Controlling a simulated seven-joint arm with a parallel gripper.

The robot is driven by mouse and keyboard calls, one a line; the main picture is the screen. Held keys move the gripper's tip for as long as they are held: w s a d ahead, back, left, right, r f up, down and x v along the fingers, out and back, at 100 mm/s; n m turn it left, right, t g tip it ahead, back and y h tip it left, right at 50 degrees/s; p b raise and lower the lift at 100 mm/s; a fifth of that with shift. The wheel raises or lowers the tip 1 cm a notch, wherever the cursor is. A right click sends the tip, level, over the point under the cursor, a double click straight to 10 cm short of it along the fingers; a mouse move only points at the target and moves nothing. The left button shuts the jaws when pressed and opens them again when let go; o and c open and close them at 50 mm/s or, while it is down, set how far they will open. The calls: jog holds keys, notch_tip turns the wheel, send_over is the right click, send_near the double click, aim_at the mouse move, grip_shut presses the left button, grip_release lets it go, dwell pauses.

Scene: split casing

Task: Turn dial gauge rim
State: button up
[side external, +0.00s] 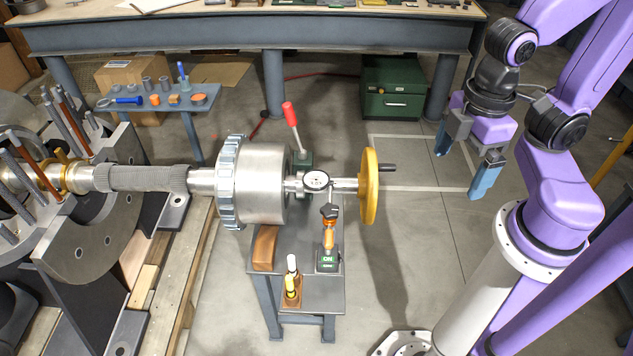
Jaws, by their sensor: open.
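The dial gauge (316,180) has a white face and a dark rim. It sits between the steel drum and the yellow handwheel, above an upright holder (329,235) with an orange part and a green base marked "ON". My gripper (458,170) is at the upper right with its blue-tipped fingers spread wide and pointing down. It is empty and well to the right of the gauge, beyond the handwheel. The marks on the dial are too small to read.
The yellow handwheel (369,187) with a dark handle stands between gauge and gripper. A red-knobbed lever (290,115) rises behind the gauge. The steel drum (262,184) is left of it. Yellow-and-white tools (291,280) stand in front. Floor right of the handwheel is clear.

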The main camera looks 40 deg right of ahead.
jog(key=m+g+y, duration=0.1)
jog(key=m+g, duration=0.2)
jog(key=m, duration=1.4)
send_over(316, 177)
jog(key=s, duration=0.2)
notch_tip(316, 177, down, 4)
jog(key=w+d+f+m+y, duration=0.2)
jog(key=w+d+f+m, duration=0.25)
jog(key=w+d, duration=0.2)
jog(key=shift+m, duration=0.35)
jog(key=x, duration=1.1)
jog(key=a+x, duration=0.1)
jog(key=x, duration=0.5)
jog(key=shift+w+r, duration=0.1)
jog(key=shift+r, duration=0.05)
